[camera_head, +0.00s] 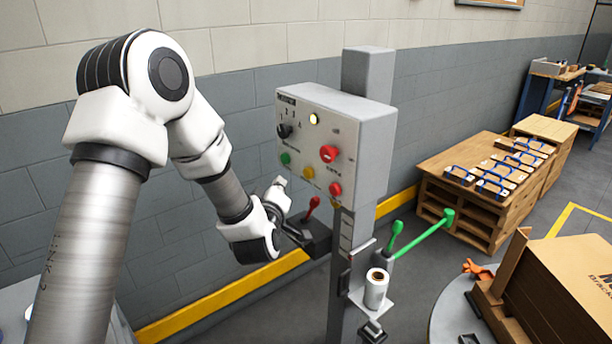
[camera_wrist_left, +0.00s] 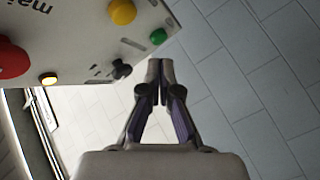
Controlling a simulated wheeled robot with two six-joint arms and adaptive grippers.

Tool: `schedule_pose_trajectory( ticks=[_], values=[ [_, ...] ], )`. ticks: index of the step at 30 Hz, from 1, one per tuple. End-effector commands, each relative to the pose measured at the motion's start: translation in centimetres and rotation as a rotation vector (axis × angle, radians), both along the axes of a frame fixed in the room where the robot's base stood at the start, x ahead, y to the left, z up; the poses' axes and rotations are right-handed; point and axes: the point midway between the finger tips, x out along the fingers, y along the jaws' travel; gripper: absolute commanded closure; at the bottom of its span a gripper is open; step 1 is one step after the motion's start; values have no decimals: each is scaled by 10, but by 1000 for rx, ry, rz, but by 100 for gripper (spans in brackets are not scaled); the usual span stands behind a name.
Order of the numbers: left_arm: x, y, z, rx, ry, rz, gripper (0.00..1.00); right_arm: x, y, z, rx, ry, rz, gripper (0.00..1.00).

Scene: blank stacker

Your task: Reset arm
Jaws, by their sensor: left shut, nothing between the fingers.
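My left arm reaches in from the left in the head view. Its gripper (camera_head: 281,183) is small there, just below the lower left corner of the grey control box (camera_head: 362,124). In the left wrist view the gripper (camera_wrist_left: 160,66) is shut and empty, with its fingertips together. A green button (camera_wrist_left: 158,36) and a black knob (camera_wrist_left: 121,69) of the control box appear close to the fingertips; I cannot tell whether anything touches. A red lever (camera_head: 312,205) stands to the right of the gripper in the head view. My right gripper is not in view.
The box sits on a grey post with a green-handled lever (camera_head: 425,236) and a white roll (camera_head: 376,288) lower down. A grey wall is close behind.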

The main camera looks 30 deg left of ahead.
Motion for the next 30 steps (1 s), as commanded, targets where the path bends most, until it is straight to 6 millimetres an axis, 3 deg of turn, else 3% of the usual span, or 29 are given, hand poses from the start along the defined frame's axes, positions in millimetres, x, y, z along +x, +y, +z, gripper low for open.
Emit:
schedule_pose_trajectory(
  ticks=[16, 19, 22, 25, 29, 30],
  values=[
    [-5, 2, 0, 0, 0, 0, 100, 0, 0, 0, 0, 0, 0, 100],
    [-6, 1, -14, 1, 25, -1, 100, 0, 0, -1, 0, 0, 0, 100],
    [-12, -6, -61, 18, 115, -18, 100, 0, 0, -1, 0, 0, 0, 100],
    [-34, -26, -135, 44, 277, -67, 100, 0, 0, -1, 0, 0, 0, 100],
    [-89, -59, -236, 73, 561, -185, 100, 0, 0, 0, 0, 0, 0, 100],
    [-112, -70, -263, 88, 658, -231, 100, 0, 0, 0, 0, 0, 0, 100]
  ],
)
